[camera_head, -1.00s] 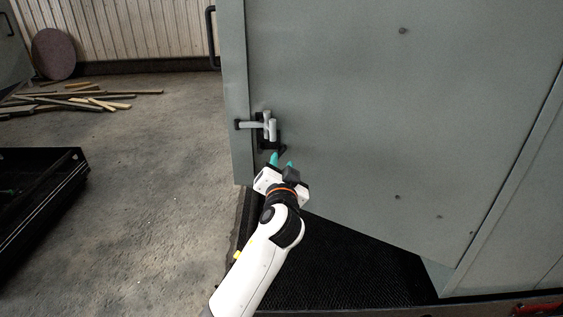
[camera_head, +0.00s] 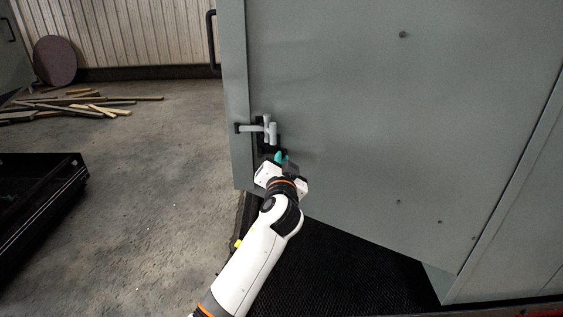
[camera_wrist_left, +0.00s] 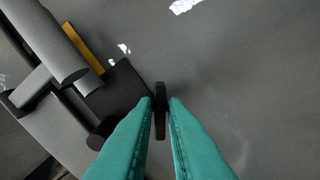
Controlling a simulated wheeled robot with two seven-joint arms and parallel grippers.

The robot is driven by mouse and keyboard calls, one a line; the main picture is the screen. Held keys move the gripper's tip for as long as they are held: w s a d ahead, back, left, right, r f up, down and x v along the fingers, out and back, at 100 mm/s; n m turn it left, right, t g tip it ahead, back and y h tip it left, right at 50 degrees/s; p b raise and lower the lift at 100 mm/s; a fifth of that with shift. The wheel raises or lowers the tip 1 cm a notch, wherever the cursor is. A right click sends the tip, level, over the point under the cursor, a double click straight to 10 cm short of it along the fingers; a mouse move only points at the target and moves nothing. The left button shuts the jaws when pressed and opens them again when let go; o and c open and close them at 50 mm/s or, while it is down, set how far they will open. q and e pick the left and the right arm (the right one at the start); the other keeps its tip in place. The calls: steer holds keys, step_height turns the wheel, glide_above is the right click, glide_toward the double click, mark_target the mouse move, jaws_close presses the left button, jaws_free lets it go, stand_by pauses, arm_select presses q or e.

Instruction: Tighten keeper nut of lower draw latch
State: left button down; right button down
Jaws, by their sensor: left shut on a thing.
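The lower draw latch (camera_head: 270,130) is mounted near the left edge of the grey door, with a light grey lever and dark base. In the left wrist view its grey lever (camera_wrist_left: 60,50) is at the upper left, beside a dark block (camera_wrist_left: 122,88). A thin dark upright piece, seemingly the keeper nut (camera_wrist_left: 160,92), sits between the teal fingertips. My left gripper (camera_head: 281,157) is just below the latch, its fingers shut on this piece (camera_wrist_left: 160,106). The nut is not clear in the head view. My right gripper is not in view.
The large grey door (camera_head: 400,120) fills the right side. A black tray (camera_head: 40,205) stands on the floor at left, with wood strips (camera_head: 85,103) and a round disc (camera_head: 55,60) behind. Dark matting (camera_head: 340,265) lies below the door. Concrete floor between is clear.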

arm_select(q)
steer(key=shift+f+m+p, duration=0.1)
steer(key=shift+m+p, duration=7.8)
steer(key=shift+m, duration=6.5)
steer(key=c, duration=1.5)
jaws_free()
